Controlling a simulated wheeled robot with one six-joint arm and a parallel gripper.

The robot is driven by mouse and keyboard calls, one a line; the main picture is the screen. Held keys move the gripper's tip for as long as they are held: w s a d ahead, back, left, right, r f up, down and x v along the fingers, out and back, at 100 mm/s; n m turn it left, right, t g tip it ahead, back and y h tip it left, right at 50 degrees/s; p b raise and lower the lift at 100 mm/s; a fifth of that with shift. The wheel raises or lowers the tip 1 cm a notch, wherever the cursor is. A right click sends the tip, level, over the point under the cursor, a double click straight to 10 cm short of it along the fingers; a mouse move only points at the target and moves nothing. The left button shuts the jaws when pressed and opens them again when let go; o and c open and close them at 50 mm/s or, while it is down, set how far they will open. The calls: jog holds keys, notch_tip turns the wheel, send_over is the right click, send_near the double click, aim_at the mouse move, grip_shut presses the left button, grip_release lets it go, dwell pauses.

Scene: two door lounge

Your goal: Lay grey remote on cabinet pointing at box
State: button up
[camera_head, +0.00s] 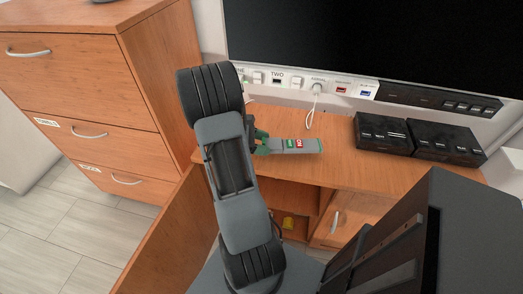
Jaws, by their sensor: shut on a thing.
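My gripper (264,145) shows beyond my arm and is partly hidden by it. It is shut on one end of the grey remote (312,147), which has a green and a red button. The remote extends to the right from the fingers, over the wooden cabinet (371,172) top. I cannot tell whether it touches the surface. Two black boxes stand side by side at the right of the cabinet top: a left one (383,134) and a right one (446,143). The remote's free end faces roughly towards them.
A large dark screen (385,40) is above a white panel (303,83) with sockets and a hanging cable (312,110). A wooden drawer unit (85,75) stands at left. Below the cabinet top, a yellow item (289,223) sits in an open compartment.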

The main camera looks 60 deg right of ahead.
jog(key=shift+w+d+f, duration=0.15)
jog(key=shift+w+f, duration=0.2)
jog(key=shift+f, duration=0.15)
jog(key=shift+f+b, duration=0.3)
jog(key=shift+f, duration=1.2)
jog(key=shift+f, duration=0.1)
jog(key=shift+f, duration=0.1)
jog(key=o, duration=1)
